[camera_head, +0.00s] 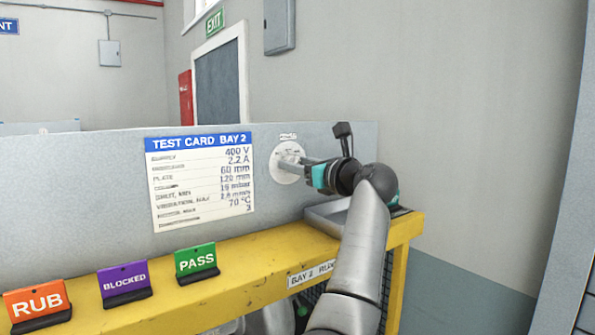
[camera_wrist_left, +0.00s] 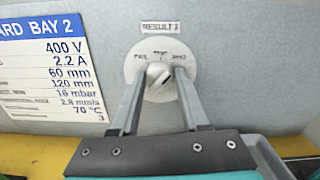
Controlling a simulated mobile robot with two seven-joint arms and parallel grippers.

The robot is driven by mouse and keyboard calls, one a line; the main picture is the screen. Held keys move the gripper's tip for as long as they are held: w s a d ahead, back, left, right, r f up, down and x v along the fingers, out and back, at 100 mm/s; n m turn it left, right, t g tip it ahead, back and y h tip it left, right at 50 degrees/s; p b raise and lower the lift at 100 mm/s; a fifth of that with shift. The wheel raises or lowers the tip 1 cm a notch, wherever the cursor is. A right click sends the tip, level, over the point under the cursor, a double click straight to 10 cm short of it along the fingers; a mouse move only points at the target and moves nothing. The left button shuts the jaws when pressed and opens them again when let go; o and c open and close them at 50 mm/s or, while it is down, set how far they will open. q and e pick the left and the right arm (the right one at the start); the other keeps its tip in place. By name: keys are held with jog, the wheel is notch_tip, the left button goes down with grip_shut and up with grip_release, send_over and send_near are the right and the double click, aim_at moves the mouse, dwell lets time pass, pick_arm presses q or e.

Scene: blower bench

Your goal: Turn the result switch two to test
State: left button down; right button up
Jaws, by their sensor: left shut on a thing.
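The result switch two (camera_head: 289,160) is a round pale plate with a small knob, set in the upright grey panel right of the test card. In the left wrist view the switch plate (camera_wrist_left: 153,52) sits under a "RESULT 2" label, with small marks at left, top and right; the top one seems to read TEST. My left gripper (camera_head: 304,163) reaches it from the right, and its two fingers (camera_wrist_left: 159,73) are shut on the knob, one on each side. The fingers partly hide the knob, and I cannot tell which mark it points at. My right gripper is not in view.
A test card (camera_head: 200,183) is on the panel. A yellow bench edge (camera_head: 240,262) carries RUB (camera_head: 37,302), BLOCKED (camera_head: 124,281) and PASS (camera_head: 196,261) signs. A grey tray (camera_head: 322,221) lies below my left gripper. The space in front of the wall at right is clear.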

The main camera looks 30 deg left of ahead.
pick_arm(q)
jog(key=shift+s+f+n+b, duration=0.1)
jog(key=shift+n+b, duration=3.05)
jog(key=shift+n, duration=0.65)
jog(key=shift+c, duration=2)
grip_release()
jog(key=b+v, duration=0.4)
jog(key=v, duration=1.1)
jog(key=shift+s, duration=0.1)
